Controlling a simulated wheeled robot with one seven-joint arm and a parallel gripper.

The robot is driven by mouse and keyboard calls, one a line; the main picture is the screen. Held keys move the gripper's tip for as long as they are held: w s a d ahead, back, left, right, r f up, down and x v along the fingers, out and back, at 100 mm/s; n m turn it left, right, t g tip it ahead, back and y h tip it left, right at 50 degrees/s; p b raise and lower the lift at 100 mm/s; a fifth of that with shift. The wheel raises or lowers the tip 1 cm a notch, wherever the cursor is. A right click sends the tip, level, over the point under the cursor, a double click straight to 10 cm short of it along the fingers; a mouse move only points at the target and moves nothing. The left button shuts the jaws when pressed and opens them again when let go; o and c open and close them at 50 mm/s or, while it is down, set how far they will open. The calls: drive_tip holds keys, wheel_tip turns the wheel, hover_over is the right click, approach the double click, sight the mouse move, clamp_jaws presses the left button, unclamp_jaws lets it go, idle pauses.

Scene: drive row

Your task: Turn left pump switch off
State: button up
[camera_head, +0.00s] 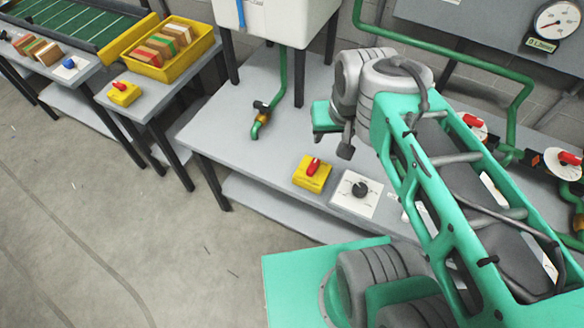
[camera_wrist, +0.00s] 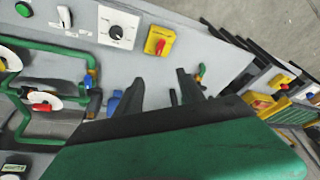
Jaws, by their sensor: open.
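A yellow switch box with a red knob (camera_head: 312,173) sits on the grey bench, left of a white plate with a black dial. It also shows in the wrist view (camera_wrist: 159,40), just beyond my fingertips. A similar yellow box with a red knob (camera_head: 124,93) is on the left table, and it shows small at the right of the wrist view (camera_wrist: 281,80). No label tells which one is the left pump switch. My gripper (camera_wrist: 160,78) has its two dark fingers apart, with nothing between them. In the head view it hangs above the bench, partly hidden by my arm.
The black dial (camera_head: 360,189) is close beside the bench switch. A green pipe with a tap (camera_head: 262,115) comes down from a white tank behind. Red-handled valves (camera_head: 569,158) and a gauge (camera_head: 557,20) are at the right. A yellow crate of blocks (camera_head: 148,68) stands left. The floor at front left is clear.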

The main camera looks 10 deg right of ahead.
drive_tip(key=w+f+m+g+b, duration=0.35)
drive_tip(key=w+f, duration=0.55)
drive_tip(key=f, duration=0.5)
drive_tip(key=m+b, duration=0.2)
drive_tip(key=m, duration=0.1)
hover_over(313, 165)
drive_tip(key=shift+g, duration=0.25)
wheel_tip(313, 165, down, 8)
drive_tip(key=shift+r, duration=0.1)
wheel_tip(313, 165, down, 7)
drive_tip(key=shift+f+p, duration=0.15)
drive_tip(key=shift+p, duration=0.6)
clamp_jaws()
